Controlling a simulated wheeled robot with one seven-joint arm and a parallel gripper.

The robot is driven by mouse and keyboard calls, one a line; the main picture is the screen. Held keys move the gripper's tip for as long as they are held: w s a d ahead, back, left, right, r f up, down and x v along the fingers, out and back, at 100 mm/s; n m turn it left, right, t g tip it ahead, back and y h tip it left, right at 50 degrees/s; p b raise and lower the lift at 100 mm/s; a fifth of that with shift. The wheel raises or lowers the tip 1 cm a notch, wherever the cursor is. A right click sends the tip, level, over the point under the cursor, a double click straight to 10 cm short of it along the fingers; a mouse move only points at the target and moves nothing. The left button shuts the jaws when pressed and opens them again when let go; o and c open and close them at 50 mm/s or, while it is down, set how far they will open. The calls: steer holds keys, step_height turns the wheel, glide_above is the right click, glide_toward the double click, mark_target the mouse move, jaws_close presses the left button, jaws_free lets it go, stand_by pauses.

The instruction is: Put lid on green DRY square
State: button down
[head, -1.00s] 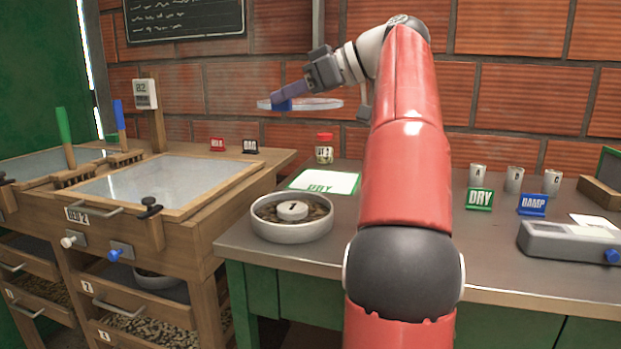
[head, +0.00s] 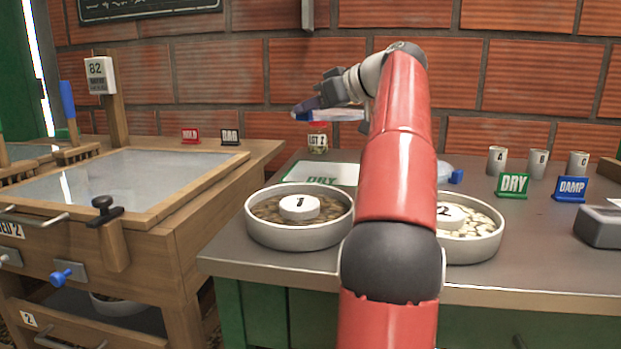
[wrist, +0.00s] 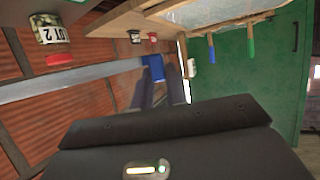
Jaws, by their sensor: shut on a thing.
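My gripper (head: 308,108) is shut on the blue knob (wrist: 153,68) of a clear lid (head: 340,115) and holds it in the air. In the wrist view the lid (wrist: 75,82) shows nearly edge-on as a pale band. The green DRY square (head: 335,172), a white mat with a green border and DRY lettering, lies on the grey table. In the head view the lid appears above and beyond the square, near the jar; its exact height is unclear. Dish 1 (head: 300,236) partly covers the square's front edge.
Dish 2 (head: 480,245) stands right of dish 1, partly behind my arm. Another clear lid with a blue knob (head: 456,177) lies behind it. A red-capped jar (head: 317,138) stands at the back. DRY (head: 513,186) and DAMP (head: 569,189) signs and several cups stand right.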

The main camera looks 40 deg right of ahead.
step_height(320, 180, down, 11)
steer(key=b, duration=0.3)
steer(key=shift+r+b, duration=0.1)
steer(key=shift+b, duration=0.25)
steer(key=shift+f+b, duration=0.65)
steer(key=c, duration=1.4)
jaws_free()
steer(key=shift+r+p, duration=0.6)
steer(key=shift+p, duration=0.05)
steer(key=p+v, duration=0.1)
steer(key=v, duration=1.1)
